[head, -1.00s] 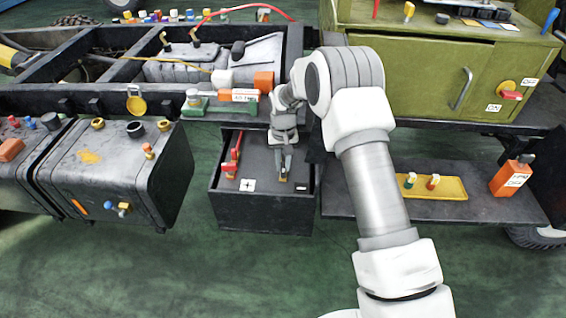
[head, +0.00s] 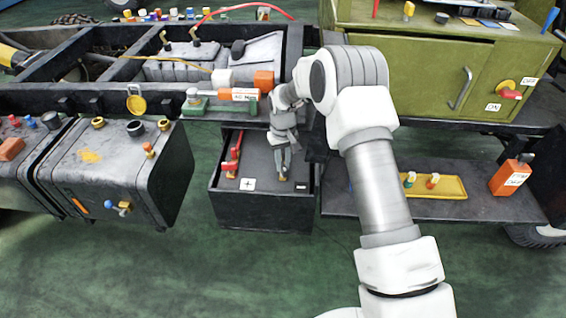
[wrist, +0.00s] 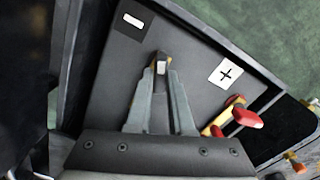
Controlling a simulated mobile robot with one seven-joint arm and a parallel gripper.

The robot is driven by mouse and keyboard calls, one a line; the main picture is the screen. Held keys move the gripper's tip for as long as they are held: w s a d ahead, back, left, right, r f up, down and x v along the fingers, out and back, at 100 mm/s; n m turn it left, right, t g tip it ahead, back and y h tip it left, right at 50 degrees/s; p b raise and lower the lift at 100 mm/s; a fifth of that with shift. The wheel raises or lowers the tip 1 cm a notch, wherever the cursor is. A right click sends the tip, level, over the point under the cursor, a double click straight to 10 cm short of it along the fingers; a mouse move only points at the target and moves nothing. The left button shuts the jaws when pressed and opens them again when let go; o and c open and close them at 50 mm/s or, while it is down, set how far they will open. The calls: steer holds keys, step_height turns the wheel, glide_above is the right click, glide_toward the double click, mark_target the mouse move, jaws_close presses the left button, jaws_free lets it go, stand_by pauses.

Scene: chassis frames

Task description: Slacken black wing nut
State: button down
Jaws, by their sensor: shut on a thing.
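The black wing nut (wrist: 161,58) shows in the wrist view as a small dark piece between my fingertips, near the minus label (wrist: 131,22). My gripper (wrist: 161,72) is shut on it, with the two grey fingers leaning in from either side. In the head view, my gripper (head: 283,170) points down into the black battery box (head: 262,217), at a brass-coloured terminal (head: 283,178). The nut itself is mostly hidden there by the fingers.
Left of my gripper, a red-handled part (head: 233,160) stands by the plus label (head: 247,184). The frame rail with an orange block (head: 264,80) lies behind. A green cabinet (head: 410,75) and a yellow tray (head: 440,188) are to the right. Green floor in front is clear.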

mark_target(283, 166)
steer(key=c, duration=0.8)
jaws_free()
steer(key=shift+r, duration=0.1)
step_height(283, 166, up, 17)
steer(key=p, duration=0.3)
steer(key=shift+r, duration=0.15)
